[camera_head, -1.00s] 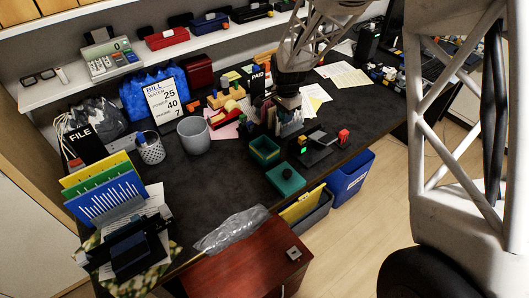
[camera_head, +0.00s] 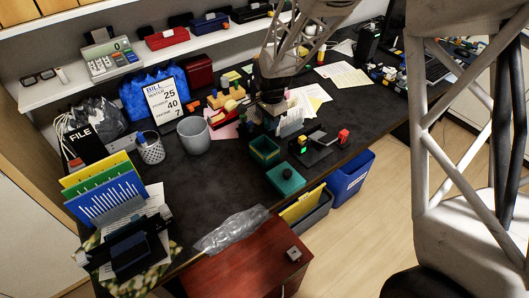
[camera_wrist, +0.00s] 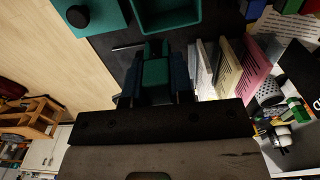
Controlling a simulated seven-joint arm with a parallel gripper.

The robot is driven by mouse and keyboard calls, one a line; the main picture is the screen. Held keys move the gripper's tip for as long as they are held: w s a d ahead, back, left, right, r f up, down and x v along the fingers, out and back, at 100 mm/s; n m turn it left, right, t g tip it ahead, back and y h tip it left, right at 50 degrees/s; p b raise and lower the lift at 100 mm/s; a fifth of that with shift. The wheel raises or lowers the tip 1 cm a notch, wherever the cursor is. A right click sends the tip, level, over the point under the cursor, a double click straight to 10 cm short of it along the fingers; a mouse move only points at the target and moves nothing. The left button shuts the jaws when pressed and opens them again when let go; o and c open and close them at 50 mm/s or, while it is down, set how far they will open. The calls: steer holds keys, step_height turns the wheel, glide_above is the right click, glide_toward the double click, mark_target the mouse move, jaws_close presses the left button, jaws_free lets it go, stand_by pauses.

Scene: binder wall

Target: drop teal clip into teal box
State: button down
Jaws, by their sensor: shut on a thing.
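My gripper (camera_wrist: 155,85) is shut on the teal clip (camera_wrist: 155,72), which sits between the dark fingers in the wrist view. In the head view my gripper (camera_head: 271,108) is above the desk, just behind the open teal box; the clip is hard to make out there. The teal box (camera_head: 267,160) stands open on the desk, and its near part shows at the top of the wrist view (camera_wrist: 168,32). The clip appears beside the box opening in the wrist view, not over it. A teal lid with a black knob (camera_head: 285,183) lies next to the box.
A black tray-like stand with a red part (camera_head: 343,136) is right of the box. Upright cards (camera_head: 291,126) stand close to my gripper. A grey bin (camera_head: 194,141) is to the left.

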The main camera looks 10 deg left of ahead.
steer(key=shift+f, duration=2.85)
steer(key=c, duration=0.9)
jaws_free()
steer(key=shift+r, duration=0.1)
steer(key=shift+r, duration=3.8)
steer(key=shift+r, duration=0.1)
